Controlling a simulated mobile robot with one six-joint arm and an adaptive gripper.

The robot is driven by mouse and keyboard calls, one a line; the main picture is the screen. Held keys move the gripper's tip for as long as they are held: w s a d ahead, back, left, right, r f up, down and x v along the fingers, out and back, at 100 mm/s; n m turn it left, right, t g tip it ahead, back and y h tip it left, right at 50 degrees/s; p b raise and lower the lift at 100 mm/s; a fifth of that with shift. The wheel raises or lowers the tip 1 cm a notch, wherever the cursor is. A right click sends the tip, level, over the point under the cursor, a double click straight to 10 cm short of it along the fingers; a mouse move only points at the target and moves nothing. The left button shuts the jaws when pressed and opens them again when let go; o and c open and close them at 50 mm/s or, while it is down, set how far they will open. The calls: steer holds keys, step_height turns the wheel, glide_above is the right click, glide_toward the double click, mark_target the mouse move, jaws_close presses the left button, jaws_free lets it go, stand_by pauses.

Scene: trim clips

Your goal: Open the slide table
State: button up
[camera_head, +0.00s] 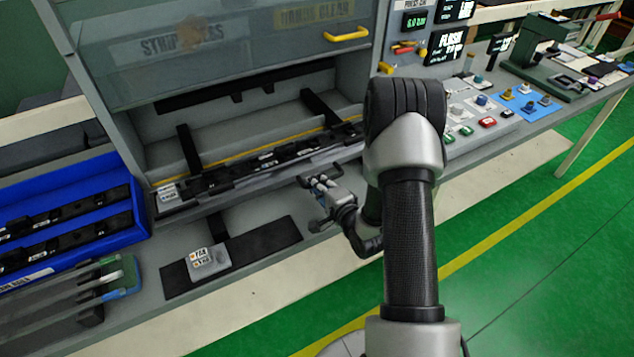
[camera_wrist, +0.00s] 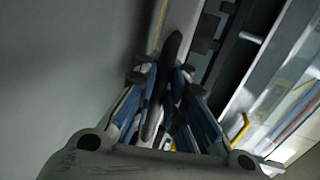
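The slide table (camera_head: 262,172) is a long grey bed under the raised clear guard, carrying a row of black trim parts. A dark bar handle (camera_head: 304,182) stands at its front edge, right of the middle. My gripper (camera_head: 322,184) is at this handle. In the wrist view the blue-padded fingers of my gripper (camera_wrist: 166,82) come close together on both sides of the dark handle (camera_wrist: 172,45) and appear to touch it. My arm hides the right end of the slide table. The bed sits inside the grey cabinet, close to its front opening.
A blue bin (camera_head: 128,240) with black strips is at the left. A labelled grey block (camera_head: 208,262) lies on a black mat (camera_head: 268,238) in front of the cabinet. The guard has a yellow handle (camera_head: 346,34). Buttons (camera_head: 487,122) stand on the bench at the right.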

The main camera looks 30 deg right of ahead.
steer(key=o, duration=0.5)
steer(key=v, duration=1.2)
steer(key=shift+w+r, duration=0.1)
